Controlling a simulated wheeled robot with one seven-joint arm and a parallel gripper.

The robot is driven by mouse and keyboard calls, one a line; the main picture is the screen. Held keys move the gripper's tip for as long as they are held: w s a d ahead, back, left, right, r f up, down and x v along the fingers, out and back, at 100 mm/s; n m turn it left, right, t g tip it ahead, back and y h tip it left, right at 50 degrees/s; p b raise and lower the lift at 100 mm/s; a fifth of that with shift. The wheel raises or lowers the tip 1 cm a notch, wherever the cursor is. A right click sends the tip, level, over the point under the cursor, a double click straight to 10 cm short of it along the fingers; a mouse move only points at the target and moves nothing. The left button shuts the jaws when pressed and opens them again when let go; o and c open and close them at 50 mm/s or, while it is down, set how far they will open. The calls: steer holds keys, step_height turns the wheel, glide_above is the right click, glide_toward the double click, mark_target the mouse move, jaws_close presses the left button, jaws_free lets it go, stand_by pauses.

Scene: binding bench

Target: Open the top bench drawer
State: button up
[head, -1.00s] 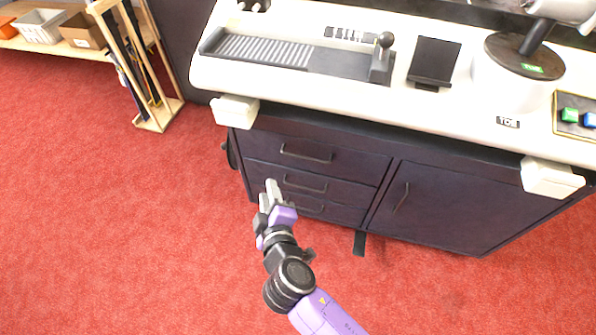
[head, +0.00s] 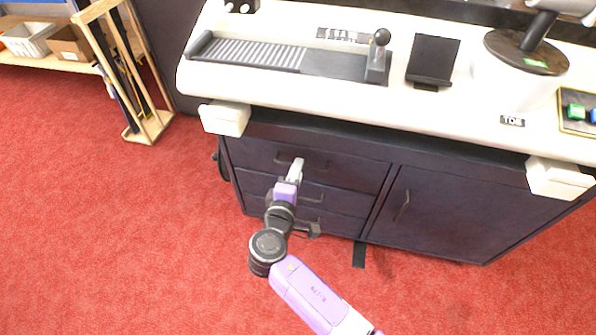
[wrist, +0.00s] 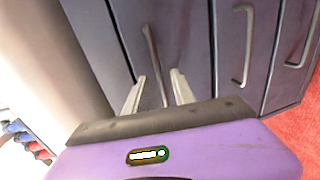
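The top bench drawer (head: 258,154) is the uppermost of the dark drawers at the left of the bench front, and it looks closed. Its dark bar handle (head: 318,164) is partly hidden by my gripper (head: 296,166) in the head view. In the wrist view the top drawer's handle (wrist: 151,48) runs between the two pale fingers of my gripper (wrist: 158,78). The fingers are apart, one on each side of the handle, with visible space between them. I cannot tell how deep the handle sits between them.
Lower drawers with handles (wrist: 243,45) lie under the top one. A cupboard door (head: 465,210) is to the right. The white benchtop (head: 440,110) overhangs the front, with white corner blocks (head: 224,118). Red floor (head: 120,230) in front is clear.

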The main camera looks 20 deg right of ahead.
steer(key=shift+w+d+f, duration=0.15)
steer(key=shift+w+d, duration=0.25)
steer(key=shift+w, duration=0.2)
jaws_close()
stand_by(1.1)
